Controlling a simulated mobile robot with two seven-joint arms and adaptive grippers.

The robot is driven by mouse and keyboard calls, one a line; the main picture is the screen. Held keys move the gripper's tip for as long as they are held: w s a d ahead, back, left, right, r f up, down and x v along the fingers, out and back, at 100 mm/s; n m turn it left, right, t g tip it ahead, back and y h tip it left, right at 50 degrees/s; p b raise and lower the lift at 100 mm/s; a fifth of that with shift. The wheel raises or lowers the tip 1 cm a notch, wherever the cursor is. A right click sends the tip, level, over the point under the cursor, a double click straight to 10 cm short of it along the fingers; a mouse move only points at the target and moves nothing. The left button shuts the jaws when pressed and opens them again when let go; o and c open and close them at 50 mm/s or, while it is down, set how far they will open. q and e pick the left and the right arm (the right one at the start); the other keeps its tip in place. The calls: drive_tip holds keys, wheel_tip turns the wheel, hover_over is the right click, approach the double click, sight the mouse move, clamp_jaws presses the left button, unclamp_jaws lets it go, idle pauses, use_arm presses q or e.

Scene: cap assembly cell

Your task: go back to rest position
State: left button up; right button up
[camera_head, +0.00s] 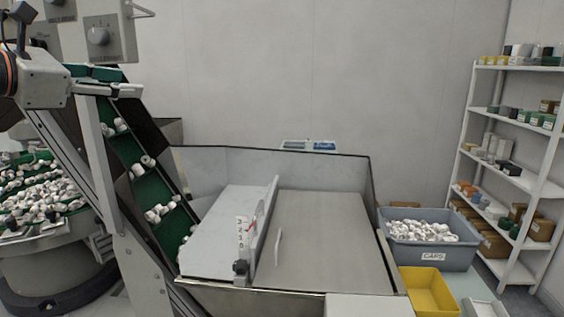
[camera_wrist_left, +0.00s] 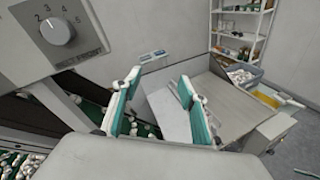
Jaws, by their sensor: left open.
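My left gripper (camera_head: 118,82) is at the upper left of the head view, in front of the conveyor's upper end. Its green-padded fingers stand apart with nothing between them. In the left wrist view the two fingers (camera_wrist_left: 159,82) are spread, with the hopper behind them. The grey control box with a dial (camera_head: 98,36) is just above the gripper. The dial (camera_wrist_left: 57,30) also shows close by at the upper left of the wrist view. My right gripper is in neither view.
An inclined green conveyor (camera_head: 152,187) carries white caps beside a metal hopper (camera_head: 325,240). A round feeder with many caps is at far left. A grey-blue CAPS bin (camera_head: 432,256), a yellow bin (camera_head: 430,290) and a shelf rack (camera_head: 508,180) are at right. The space above the hopper is clear.

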use_arm(q)
drive_tip(key=s+d+f+n+g+h, duration=0.15)
drive_tip(key=d+f+n+h, duration=0.4)
drive_tip(key=d+f, duration=0.65)
drive_tip(key=s+d+f+n+g+h, duration=0.1)
drive_tip(key=d+f+n+g+h, duration=0.35)
drive_tip(key=d+f, duration=0.7)
drive_tip(key=s+a+f+n+t+y, duration=0.1)
drive_tip(key=a+f+n+t+y, duration=0.2)
drive_tip(key=f+n, duration=0.55)
drive_tip(key=s+a+f+n+t+y, duration=0.25)
drive_tip(key=f+n, duration=0.35)
drive_tip(key=f, duration=0.5)
drive_tip(key=a+f+n+t+y, duration=0.3)
drive_tip(key=f+n+y, duration=0.1)
drive_tip(key=f+n, duration=0.4)
drive_tip(key=s+a+f+n+g+y, duration=0.1)
drive_tip(key=s+f+n+g+y, duration=0.1)
drive_tip(key=s+f, duration=0.8)
drive_tip(key=s+a+f+n+g+y, duration=0.1)
drive_tip(key=s+f+n+g, duration=0.3)
drive_tip(key=f, duration=1.1)
drive_tip(key=s+n+y, duration=0.1)
drive_tip(key=s+n, duration=0.2)
drive_tip(key=s, duration=0.3)
drive_tip(key=shift+a+f+g, duration=0.25)
drive_tip(key=shift+a+g, duration=0.05)
drive_tip(key=shift+g, duration=0.05)
